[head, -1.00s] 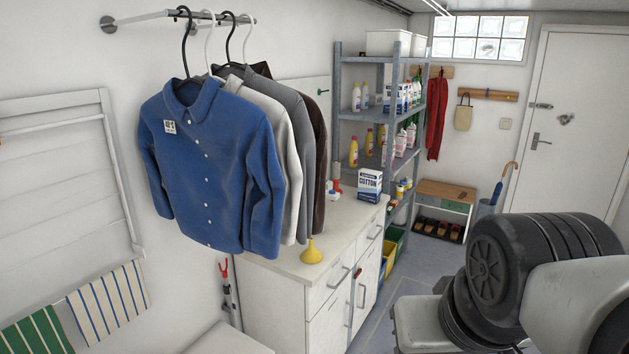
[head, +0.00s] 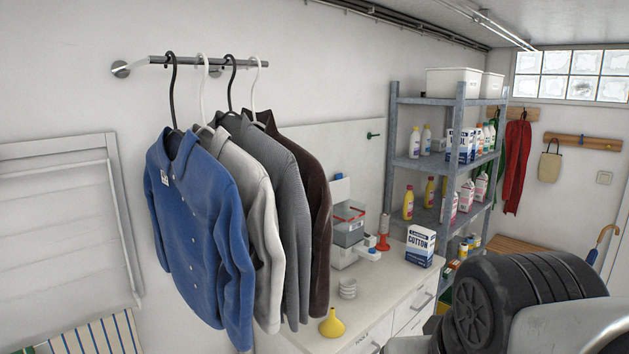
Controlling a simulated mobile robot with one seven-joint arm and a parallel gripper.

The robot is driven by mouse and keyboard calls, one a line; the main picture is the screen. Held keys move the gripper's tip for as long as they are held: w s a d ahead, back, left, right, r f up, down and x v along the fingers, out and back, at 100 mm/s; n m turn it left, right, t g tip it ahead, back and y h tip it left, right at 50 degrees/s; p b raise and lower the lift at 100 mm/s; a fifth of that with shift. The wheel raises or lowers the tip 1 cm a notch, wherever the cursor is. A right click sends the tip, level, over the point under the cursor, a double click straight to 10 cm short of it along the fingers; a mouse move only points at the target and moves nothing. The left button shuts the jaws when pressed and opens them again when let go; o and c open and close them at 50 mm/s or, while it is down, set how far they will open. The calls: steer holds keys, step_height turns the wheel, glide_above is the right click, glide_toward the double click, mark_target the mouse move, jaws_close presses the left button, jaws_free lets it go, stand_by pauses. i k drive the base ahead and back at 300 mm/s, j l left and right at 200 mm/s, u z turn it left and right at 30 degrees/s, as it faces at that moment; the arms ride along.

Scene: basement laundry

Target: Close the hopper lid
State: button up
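On the white counter stands a small white appliance (head: 345,258), partly behind the hanging clothes. A grey, see-through box that looks like the hopper (head: 348,233) sits on top of it. A clear, red-edged part (head: 350,212) at the top of this box may be the lid; it is too small to tell how far it stands open. A white upright piece with a blue top (head: 340,188) rises behind it. My gripper is not in view; only dark and pale parts of my arm show at lower right.
Shirts and jackets (head: 200,235) hang from a wall rail, left of the appliance. On the counter (head: 385,285) are a yellow funnel (head: 332,324), a stack of white discs (head: 347,288), a red-and-white bottle (head: 383,235) and a cotton box (head: 420,245). A metal shelf (head: 457,150) stands beyond.

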mark_target(339, 187)
steer(key=l+u, duration=0.2)
steer(key=l, duration=0.5)
steer(key=l+u, duration=0.2)
steer(key=l, duration=0.5)
steer(key=i+l+u, duration=0.4)
steer(key=i+l, duration=0.25)
steer(key=i+l+u, duration=0.2)
steer(key=i+l, duration=0.15)
steer(key=i+l+u, duration=0.2)
steer(key=l, duration=0.35)
steer(key=i+l+u, duration=0.2)
steer(key=i+l, duration=0.15)
steer(key=l, duration=0.15)
